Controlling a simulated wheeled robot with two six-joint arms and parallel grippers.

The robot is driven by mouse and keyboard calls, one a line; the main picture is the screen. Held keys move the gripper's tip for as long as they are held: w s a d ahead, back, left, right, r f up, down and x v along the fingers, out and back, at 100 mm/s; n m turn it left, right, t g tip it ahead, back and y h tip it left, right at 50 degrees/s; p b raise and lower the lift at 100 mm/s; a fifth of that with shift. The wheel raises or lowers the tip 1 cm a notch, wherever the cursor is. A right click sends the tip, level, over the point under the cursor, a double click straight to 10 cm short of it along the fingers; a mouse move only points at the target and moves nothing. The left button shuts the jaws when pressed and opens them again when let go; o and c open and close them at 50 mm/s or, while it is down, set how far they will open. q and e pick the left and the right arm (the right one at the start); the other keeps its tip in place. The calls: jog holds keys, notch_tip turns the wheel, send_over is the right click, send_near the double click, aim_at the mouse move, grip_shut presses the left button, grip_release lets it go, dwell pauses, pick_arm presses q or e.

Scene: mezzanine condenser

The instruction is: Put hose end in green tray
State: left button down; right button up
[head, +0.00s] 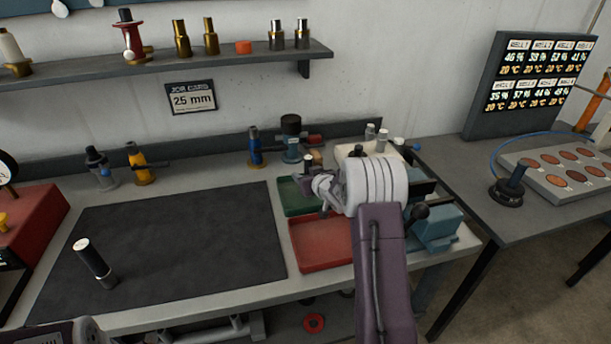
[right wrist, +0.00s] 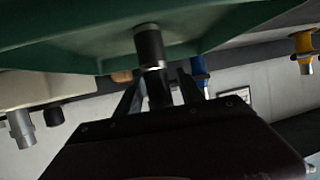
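The green tray (head: 290,200) lies on the bench behind the red tray, partly hidden by my right arm. In the right wrist view, which looks upside down, the green tray (right wrist: 80,50) fills the top. A hose end (right wrist: 149,42), a dark cylinder with a silver band, stands against the tray's inner surface. My right gripper (right wrist: 160,85) has a finger on each side of it, with small gaps showing, so it looks open around it. In the head view the right gripper (head: 318,188) is over the green tray.
The red tray (head: 320,243) sits in front of the green one. A blue vise-like block (head: 436,226) is right of my arm. Bottles and fittings stand along the back, including a yellow one (head: 139,165). The dark mat (head: 180,240) is mostly clear.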

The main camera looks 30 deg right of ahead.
jog(key=shift+r, duration=0.1)
jog(key=shift+s+r, duration=0.1)
jog(key=shift+r, duration=0.15)
jog(key=v, duration=1.1)
jog(key=shift+s+p, duration=0.35)
jog(key=shift+s, duration=0.05)
jog(key=shift+a, duration=0.1)
